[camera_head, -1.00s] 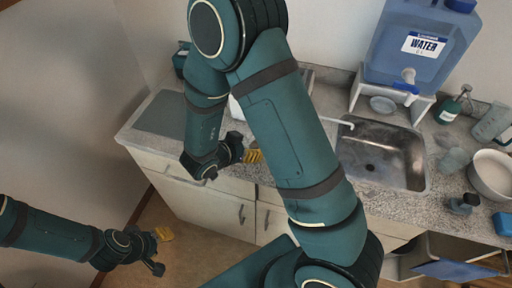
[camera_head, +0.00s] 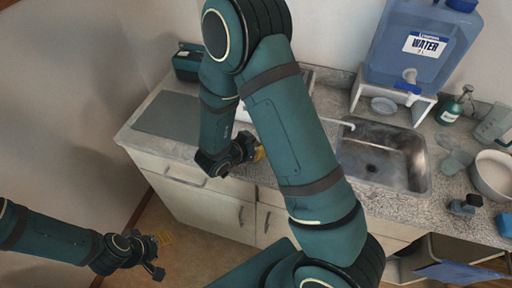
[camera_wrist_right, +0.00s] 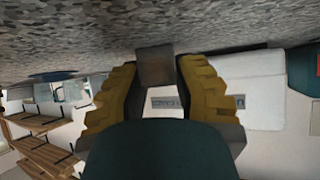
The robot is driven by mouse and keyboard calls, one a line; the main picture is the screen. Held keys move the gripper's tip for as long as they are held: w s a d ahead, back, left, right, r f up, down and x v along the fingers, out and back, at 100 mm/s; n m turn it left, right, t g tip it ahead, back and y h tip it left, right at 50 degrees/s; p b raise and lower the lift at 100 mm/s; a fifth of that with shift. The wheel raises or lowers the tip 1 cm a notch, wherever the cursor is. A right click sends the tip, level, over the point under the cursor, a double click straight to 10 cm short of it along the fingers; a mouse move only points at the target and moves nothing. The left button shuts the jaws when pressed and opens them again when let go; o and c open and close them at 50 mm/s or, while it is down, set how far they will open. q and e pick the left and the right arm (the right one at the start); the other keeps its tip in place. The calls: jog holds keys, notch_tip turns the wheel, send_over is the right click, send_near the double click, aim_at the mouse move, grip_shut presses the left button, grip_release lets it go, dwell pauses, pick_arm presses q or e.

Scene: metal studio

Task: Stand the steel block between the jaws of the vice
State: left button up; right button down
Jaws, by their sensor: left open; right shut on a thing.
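My right gripper (camera_head: 259,153) is above the front edge of the counter. In the right wrist view the yellow fingers of my right gripper (camera_wrist_right: 158,95) are shut on a small grey-brown block (camera_wrist_right: 155,64), which looks like the steel block. It stands out past the fingertips, near the speckled counter surface. My left gripper (camera_head: 164,246) is open and empty, low over the floor in front of the cabinets. I cannot make out the vice for certain; my right arm covers part of the counter. A pale object with a printed label (camera_wrist_right: 255,92) lies beyond the block.
The speckled counter (camera_head: 155,108) holds a grey mat (camera_head: 165,114) at left and a dark teal case (camera_head: 186,62) at the back. A steel sink (camera_head: 385,160), water container (camera_head: 420,45), white bowl (camera_head: 493,175) and green bottle (camera_head: 450,112) stand to the right.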

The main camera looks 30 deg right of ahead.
notch_tip(320, 180, up, 10)
jog(key=p, duration=0.2)
jog(key=shift+p, duration=0.4)
jog(key=w+a+f+n+t+y+b, duration=0.1)
jog(key=w+a+f+n+t+y, duration=0.1)
jog(key=w+n+y, duration=0.1)
jog(key=w+a+f+n+t+y+b, duration=0.1)
jog(key=w+a+f+n+t+y, duration=0.1)
jog(key=n, duration=0.3)
jog(key=w+a+f+n+t+y+b, duration=0.1)
jog(key=w+a+f+n+t+y, duration=0.1)
jog(key=w+a+n+t+y, duration=0.1)
jog(key=shift+w+a+n+t+y, duration=0.35)
jog(key=shift+a+n+y, duration=0.25)
jog(key=shift+n, duration=0.4)
jog(key=shift+s+a+f+n+y+b, duration=0.15)
jog(key=shift+a+f+n+y+b, duration=0.15)
jog(key=shift+a+n+y, duration=0.4)
jog(key=shift+s, duration=0.1)
